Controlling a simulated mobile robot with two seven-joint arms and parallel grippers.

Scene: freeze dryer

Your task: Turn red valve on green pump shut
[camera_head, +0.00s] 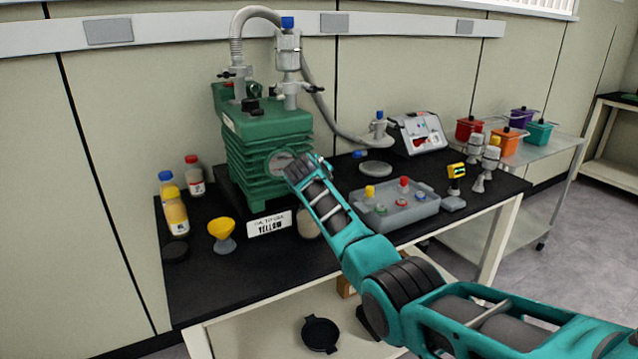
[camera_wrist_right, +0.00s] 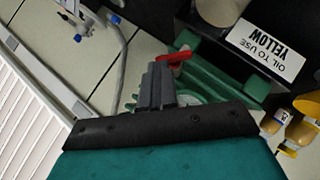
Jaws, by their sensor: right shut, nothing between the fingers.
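The green pump (camera_head: 262,137) stands on the black bench top, with a round gauge on its front; its green body also shows in the wrist view (camera_wrist_right: 240,82). The red valve handle (camera_wrist_right: 174,57) shows in the wrist view as a short bar just beyond my fingertips. In the head view I cannot make it out; my right gripper covers that part of the pump front. My right gripper (camera_head: 292,170) is shut and empty, with its grey fingers (camera_wrist_right: 158,72) close to the red handle. I cannot tell whether they touch it. My left gripper is not in view.
A sign reading "OIL TO USE YELLOW" (camera_head: 269,224) stands before the pump. A yellow funnel (camera_head: 221,230) and bottles (camera_head: 174,210) are to its left. A grey tray with coloured knobs (camera_head: 397,212) lies right of my forearm. A hose (camera_head: 335,122) runs behind.

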